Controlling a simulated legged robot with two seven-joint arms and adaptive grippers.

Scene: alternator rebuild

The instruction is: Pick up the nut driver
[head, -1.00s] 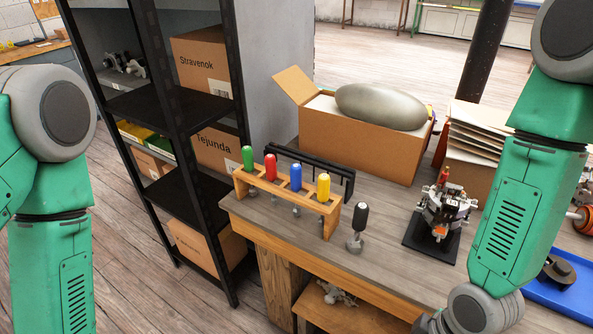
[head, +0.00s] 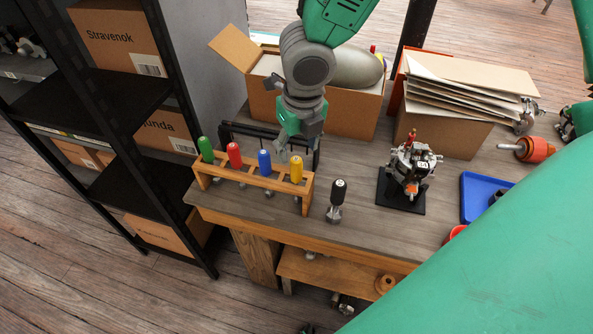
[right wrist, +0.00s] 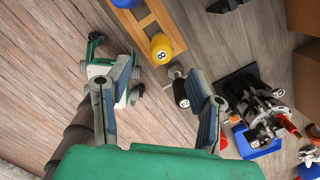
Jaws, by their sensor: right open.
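A driver with a black handle (head: 338,192) stands upright by itself on the bench, right of a wooden rack (head: 250,180). The rack holds drivers with green (head: 206,148), red (head: 234,155), blue (head: 264,162) and yellow (head: 296,169) handles. My left gripper is not in view.
An alternator (head: 413,165) stands on a black plate right of the black driver. A blue tray (head: 480,192) lies farther right. An open cardboard box (head: 355,110) and a black rail (head: 240,127) are behind the rack. Black shelving (head: 165,100) stands left.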

